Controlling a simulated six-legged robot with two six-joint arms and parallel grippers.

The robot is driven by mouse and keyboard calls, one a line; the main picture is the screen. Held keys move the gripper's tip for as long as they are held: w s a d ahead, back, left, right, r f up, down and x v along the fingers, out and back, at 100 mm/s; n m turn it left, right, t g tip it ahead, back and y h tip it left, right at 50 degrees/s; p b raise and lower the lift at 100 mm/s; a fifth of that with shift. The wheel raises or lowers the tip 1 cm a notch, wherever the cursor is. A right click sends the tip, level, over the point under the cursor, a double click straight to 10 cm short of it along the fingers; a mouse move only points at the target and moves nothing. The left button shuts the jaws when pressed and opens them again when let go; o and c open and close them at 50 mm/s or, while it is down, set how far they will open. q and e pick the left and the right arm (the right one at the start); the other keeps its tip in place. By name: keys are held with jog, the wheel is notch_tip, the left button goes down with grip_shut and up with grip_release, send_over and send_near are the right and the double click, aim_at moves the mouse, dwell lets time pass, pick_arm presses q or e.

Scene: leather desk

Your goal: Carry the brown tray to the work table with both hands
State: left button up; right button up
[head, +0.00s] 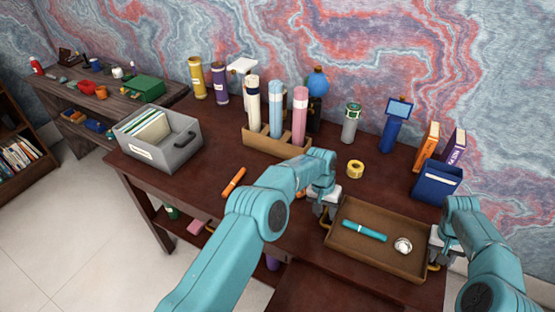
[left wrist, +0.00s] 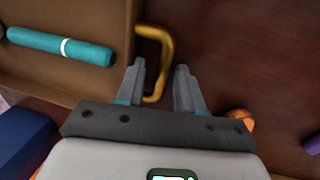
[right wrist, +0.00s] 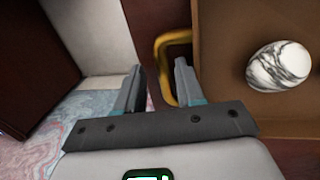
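The brown tray (head: 385,216) sits at the right end of the dark red-brown desk (head: 210,180). It holds a teal pen-like cylinder (head: 364,230) and a white marbled round object (head: 403,245). My left gripper (head: 323,209) is at the tray's left side; in the left wrist view its open fingers (left wrist: 160,82) stand either side of a brass handle (left wrist: 168,45). My right gripper (head: 434,255) is at the right side; in the right wrist view its open fingers (right wrist: 160,82) straddle the other brass handle (right wrist: 164,52). I cannot tell which surface is the work table.
A wooden holder (head: 270,142) with rolls, a grey file box (head: 176,152), a yellow tape roll (head: 355,169) and a blue bin (head: 437,181) stand on the desk. An orange marker (head: 233,181) lies left. A weathered wooden table (head: 62,113) with small items stands back left.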

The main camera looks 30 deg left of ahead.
pick_arm(q)
jog(key=shift+d+r, duration=0.1)
jog(key=shift+r, duration=0.05)
pick_arm(e)
jog(key=shift+a, duration=0.1)
dwell(0.3)
pick_arm(q)
jog(key=shift+r, duration=0.3)
pick_arm(e)
jog(key=shift+r, duration=0.25)
pick_arm(q)
notch_tip(320, 180, up, 7)
jog(key=a, duration=0.1)
jog(key=shift+a, duration=0.35)
pick_arm(e)
notch_tip(320, 180, up, 11)
jog(key=a, duration=0.2)
jog(key=shift+a+r, duration=0.15)
